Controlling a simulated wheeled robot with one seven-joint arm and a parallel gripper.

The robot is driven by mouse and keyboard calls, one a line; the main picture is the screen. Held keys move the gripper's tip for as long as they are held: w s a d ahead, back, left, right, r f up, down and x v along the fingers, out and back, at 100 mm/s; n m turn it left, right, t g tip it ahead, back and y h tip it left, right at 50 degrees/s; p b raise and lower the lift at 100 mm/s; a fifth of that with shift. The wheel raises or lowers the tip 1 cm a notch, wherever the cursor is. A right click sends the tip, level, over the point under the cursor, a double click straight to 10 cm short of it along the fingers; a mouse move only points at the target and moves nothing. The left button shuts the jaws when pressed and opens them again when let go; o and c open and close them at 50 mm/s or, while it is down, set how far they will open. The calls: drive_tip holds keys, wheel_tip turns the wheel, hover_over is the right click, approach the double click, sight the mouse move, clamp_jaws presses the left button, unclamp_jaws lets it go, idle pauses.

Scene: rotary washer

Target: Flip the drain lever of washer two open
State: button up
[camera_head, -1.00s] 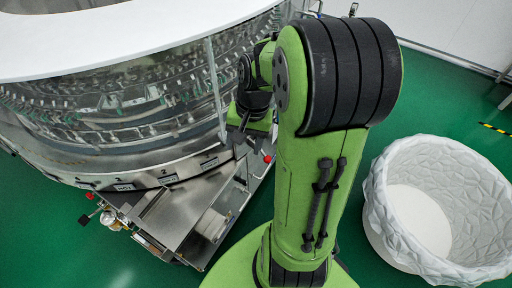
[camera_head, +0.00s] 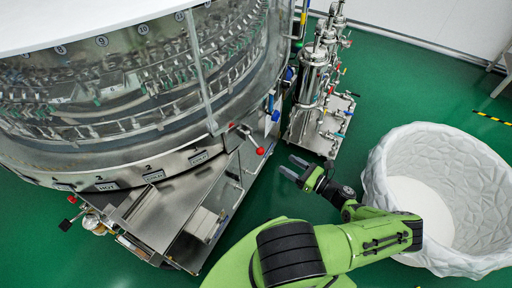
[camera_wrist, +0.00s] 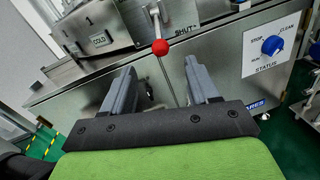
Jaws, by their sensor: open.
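A lever with a red ball knob (camera_head: 260,151) sticks out from the right end of the round steel washer's lower rim. In the wrist view its red ball (camera_wrist: 160,47) hangs at the end of a metal rod, left of the word SHUT. No washer number is readable on this lever. My gripper (camera_head: 290,166) is open and empty, to the right of the knob and apart from it. In the wrist view my gripper's two grey fingers (camera_wrist: 162,84) point toward the steel front, and the ball shows beyond and above the gap between them.
The washer's rim carries number plates, one reading COLD (camera_wrist: 101,40). A blue STATUS knob (camera_wrist: 272,45) sits at the right. A steel pipe and valve stand (camera_head: 315,100) is behind my gripper. A white faceted tub (camera_head: 377,195) stands at the right. Green floor lies between.

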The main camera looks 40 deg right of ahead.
sight(256, 144)
drive_tip(key=w+a, duration=0.1)
drive_tip(key=w, duration=0.4)
drive_tip(key=w+a+b, duration=0.1)
drive_tip(key=w, duration=0.4)
drive_tip(key=w+a+b, duration=0.1)
drive_tip(key=w, duration=0.4)
drive_tip(key=shift+w, duration=0.15)
clamp_jaws()
